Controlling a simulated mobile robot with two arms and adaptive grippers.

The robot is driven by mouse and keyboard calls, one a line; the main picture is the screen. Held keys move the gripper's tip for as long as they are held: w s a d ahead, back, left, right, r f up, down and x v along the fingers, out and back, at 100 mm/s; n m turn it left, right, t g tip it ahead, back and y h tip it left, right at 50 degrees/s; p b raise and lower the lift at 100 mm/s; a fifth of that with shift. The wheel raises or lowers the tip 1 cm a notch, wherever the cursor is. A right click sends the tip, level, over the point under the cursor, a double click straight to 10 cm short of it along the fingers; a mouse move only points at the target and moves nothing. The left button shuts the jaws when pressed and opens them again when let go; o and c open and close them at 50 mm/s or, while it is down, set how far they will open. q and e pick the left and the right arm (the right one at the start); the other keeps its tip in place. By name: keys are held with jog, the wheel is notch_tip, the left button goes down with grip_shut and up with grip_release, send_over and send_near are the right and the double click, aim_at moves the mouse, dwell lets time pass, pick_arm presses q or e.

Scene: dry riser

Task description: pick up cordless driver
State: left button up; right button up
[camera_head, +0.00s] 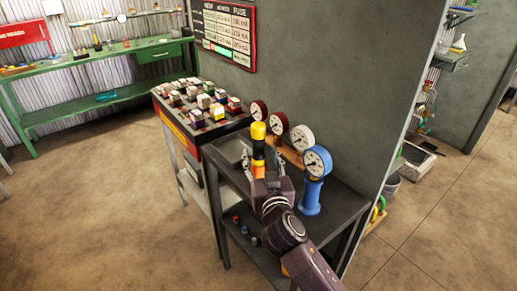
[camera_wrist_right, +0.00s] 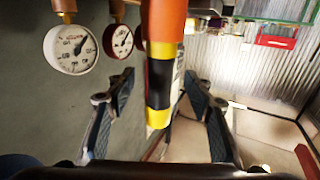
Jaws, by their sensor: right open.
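An upright tool with a yellow top, black band and orange lower part (camera_head: 258,145) stands at the dark metal stand (camera_head: 340,205); it is the only thing here that could be the cordless driver. My right gripper (camera_head: 270,182) reaches in from the front right and partly hides its lower end. In the right wrist view, the tool (camera_wrist_right: 160,80) appears between the two open fingers of my right gripper (camera_wrist_right: 158,92), with a gap visible on each side. My left gripper is not in view.
A blue gauge (camera_head: 317,165) stands close right of my right gripper. More round gauges (camera_head: 301,138) line the wall behind. A rack of small coloured blocks (camera_head: 205,105) is to the left. A green workbench (camera_head: 100,60) stands far back; the floor at left is clear.

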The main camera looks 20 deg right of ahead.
aim_at(260, 153)
jog(key=w, duration=0.3)
jog(key=shift+d, duration=0.15)
jog(key=shift+w, duration=0.25)
jog(key=c, duration=1.2)
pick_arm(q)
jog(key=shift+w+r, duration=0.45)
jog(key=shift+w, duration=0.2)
pick_arm(e)
grip_shut()
jog(key=shift+r, duration=0.1)
